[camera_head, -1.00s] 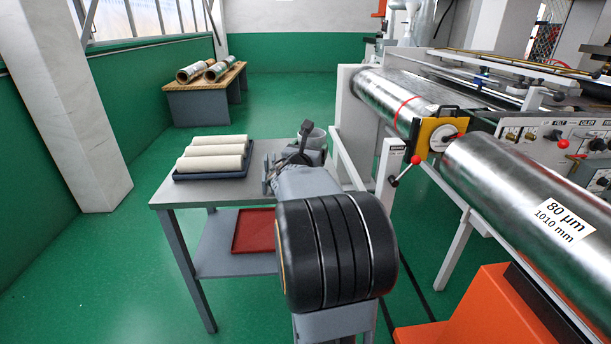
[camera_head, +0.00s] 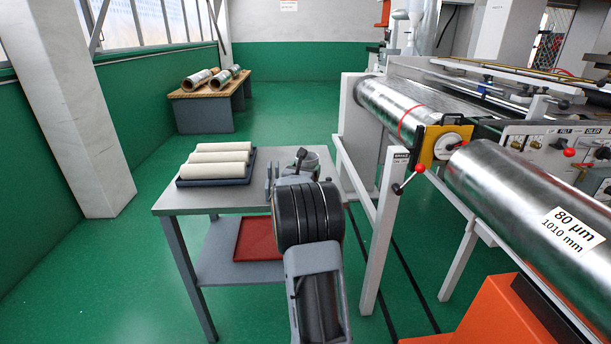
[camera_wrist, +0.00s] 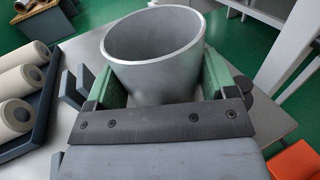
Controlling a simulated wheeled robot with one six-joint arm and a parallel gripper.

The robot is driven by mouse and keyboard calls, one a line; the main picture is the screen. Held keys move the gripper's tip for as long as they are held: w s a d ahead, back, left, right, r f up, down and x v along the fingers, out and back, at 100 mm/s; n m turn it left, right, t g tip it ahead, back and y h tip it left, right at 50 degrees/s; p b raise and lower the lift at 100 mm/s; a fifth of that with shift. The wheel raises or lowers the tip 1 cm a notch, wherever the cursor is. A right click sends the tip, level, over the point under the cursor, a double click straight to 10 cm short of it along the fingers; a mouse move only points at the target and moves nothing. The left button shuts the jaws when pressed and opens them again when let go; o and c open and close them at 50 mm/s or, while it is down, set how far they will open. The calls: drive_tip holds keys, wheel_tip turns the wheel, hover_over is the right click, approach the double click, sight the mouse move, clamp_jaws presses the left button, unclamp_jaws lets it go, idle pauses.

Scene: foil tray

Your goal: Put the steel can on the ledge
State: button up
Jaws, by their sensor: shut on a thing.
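The steel can (camera_wrist: 150,60) is a plain grey open-topped cylinder. In the wrist view it stands between the two green-padded fingers of my gripper (camera_wrist: 158,78), which is shut on it. Its mouth faces the camera and it looks empty. In the head view the can (camera_head: 324,156) shows only partly behind my wrist, over the right end of the grey table (camera_head: 215,200). Whether its base touches the tabletop is hidden. I cannot tell for certain which surface is the ledge.
A dark blue tray (camera_head: 181,183) with cream rolls (camera_head: 217,170) sits on the table's left side. A red tray (camera_head: 252,240) lies on the lower shelf. The roller machine's white frame (camera_head: 385,230) stands close on the right. The tabletop's front left is clear.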

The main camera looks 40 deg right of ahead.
drive_tip(key=shift+f, duration=0.85)
drive_tip(key=shift+f, duration=0.15)
drive_tip(key=o, duration=0.7)
